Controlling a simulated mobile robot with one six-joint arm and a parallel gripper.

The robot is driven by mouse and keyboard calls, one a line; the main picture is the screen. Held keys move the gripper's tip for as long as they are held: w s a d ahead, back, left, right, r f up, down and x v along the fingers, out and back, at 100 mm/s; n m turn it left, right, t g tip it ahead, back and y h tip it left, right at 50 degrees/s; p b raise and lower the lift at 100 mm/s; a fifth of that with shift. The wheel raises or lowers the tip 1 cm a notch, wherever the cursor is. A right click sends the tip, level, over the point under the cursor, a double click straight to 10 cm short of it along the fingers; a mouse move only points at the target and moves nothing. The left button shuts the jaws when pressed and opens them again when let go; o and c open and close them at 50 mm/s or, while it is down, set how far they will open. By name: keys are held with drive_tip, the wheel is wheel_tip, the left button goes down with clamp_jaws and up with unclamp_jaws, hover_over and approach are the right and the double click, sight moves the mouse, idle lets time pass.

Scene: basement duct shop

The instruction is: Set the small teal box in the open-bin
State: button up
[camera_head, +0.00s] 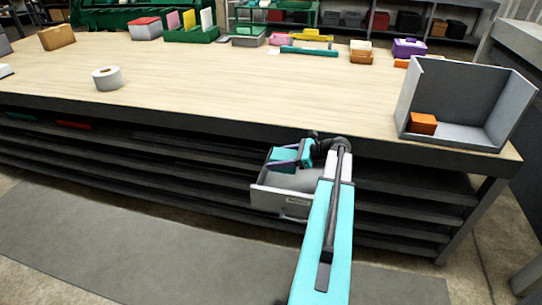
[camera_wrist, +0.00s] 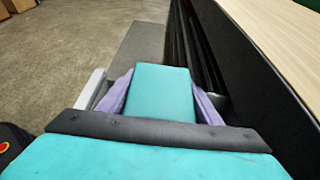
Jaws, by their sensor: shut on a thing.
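My gripper (camera_head: 292,158) is low at the bench's front edge, above the pulled-out drawer. In the wrist view its purple fingers are shut on both sides of the small teal box (camera_wrist: 163,88). In the head view the box is hard to tell from my teal gripper parts. A grey open-fronted bin (camera_head: 480,92), which looks like the open-bin, stands at the bench's right end, well right of my gripper. An orange box (camera_head: 422,123) sits inside it at the left; the rest of its floor is bare.
The grey drawer (camera_head: 282,199) stands out from the shelves under the wooden bench (camera_head: 230,85). A tape roll (camera_head: 107,78) is at the bench's left. Several boxes and a green rack (camera_head: 190,31) line the back. The middle of the bench is clear.

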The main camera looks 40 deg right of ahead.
drive_tip(key=shift+r, duration=0.15)
wheel_tip(320, 180, up, 7)
drive_tip(key=p, duration=0.4)
drive_tip(key=shift+r, duration=0.2)
drive_tip(key=w+a+n+g+y, duration=0.2)
drive_tip(key=w+a, duration=0.3)
drive_tip(key=a, duration=0.6)
drive_tip(key=w+a+n+g+y, duration=0.1)
drive_tip(key=w+a+n, duration=0.1)
drive_tip(key=w+a, duration=0.65)
drive_tip(key=s+a+r, duration=0.1)
drive_tip(key=a, duration=1.2)
drive_tip(key=s+a+r, duration=0.1)
drive_tip(key=a+r, duration=0.1)
drive_tip(key=a, duration=1.1)
drive_tip(key=shift+s+g+y+b, duration=0.25)
drive_tip(key=shift+g+y+b, duration=0.05)
drive_tip(key=shift+y+b, duration=0.1)
